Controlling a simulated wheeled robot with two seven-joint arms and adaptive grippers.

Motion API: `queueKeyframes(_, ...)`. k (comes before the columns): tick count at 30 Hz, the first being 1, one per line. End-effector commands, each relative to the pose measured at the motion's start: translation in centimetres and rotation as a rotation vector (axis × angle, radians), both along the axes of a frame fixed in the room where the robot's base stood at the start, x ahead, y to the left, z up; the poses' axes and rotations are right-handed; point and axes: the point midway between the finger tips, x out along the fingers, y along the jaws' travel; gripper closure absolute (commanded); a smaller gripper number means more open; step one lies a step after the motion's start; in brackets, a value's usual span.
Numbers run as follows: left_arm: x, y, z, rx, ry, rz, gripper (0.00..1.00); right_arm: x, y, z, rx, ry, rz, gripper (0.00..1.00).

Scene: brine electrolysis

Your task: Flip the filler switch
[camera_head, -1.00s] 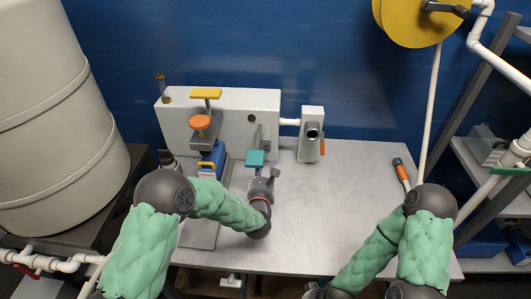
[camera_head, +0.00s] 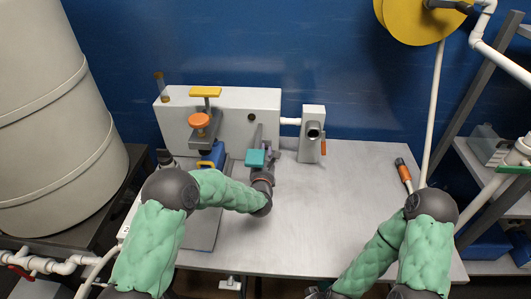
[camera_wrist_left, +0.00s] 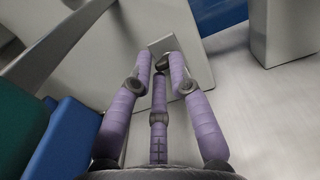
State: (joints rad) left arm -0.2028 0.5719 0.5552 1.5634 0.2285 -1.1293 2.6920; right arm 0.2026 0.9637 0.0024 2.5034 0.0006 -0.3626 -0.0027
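The white filler box (camera_head: 232,112) stands at the back of the table. A small grey switch plate (camera_wrist_left: 160,46) with a dark lever shows on its face in the left wrist view. My left gripper (camera_head: 268,155), with purple fingers, is at the box's lower right front. In the wrist view its fingertips (camera_wrist_left: 161,58) are close to the plate, on either side of the dark lever, with a gap between them. I cannot tell whether a finger touches the lever. My right arm (camera_head: 370,262) reaches down to the bottom edge, and its fingers are out of view.
A teal-handled part (camera_head: 255,158) is just left of my left gripper. An orange-knobbed clamp (camera_head: 199,121) and a blue block (camera_head: 212,158) stand further left. A white pipe unit (camera_head: 312,135) is to the right, and an orange-handled tool (camera_head: 403,174) lies beyond clear tabletop.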

Motion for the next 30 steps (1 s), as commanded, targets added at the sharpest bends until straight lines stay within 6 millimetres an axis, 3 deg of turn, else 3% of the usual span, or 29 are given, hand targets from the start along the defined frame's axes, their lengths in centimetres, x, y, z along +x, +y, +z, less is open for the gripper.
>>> queueKeyframes(8, 0.0, -0.2, -0.1, 0.001, -0.020, -0.005, 1.00, 0.0, 0.0, 0.0, 0.000, 0.000, 0.000, 0.60)
queueKeyframes(21, -0.3, -0.3, -1.4, 0.001, -0.245, -0.006, 1.00, 0.0, 0.0, 0.0, 0.000, 0.000, 0.000, 0.60)
queueKeyframes(30, -0.4, -0.4, -1.4, 0.000, -0.256, -0.009, 1.00, 0.0, 0.0, 0.0, 0.000, 0.000, 0.000, 0.60)
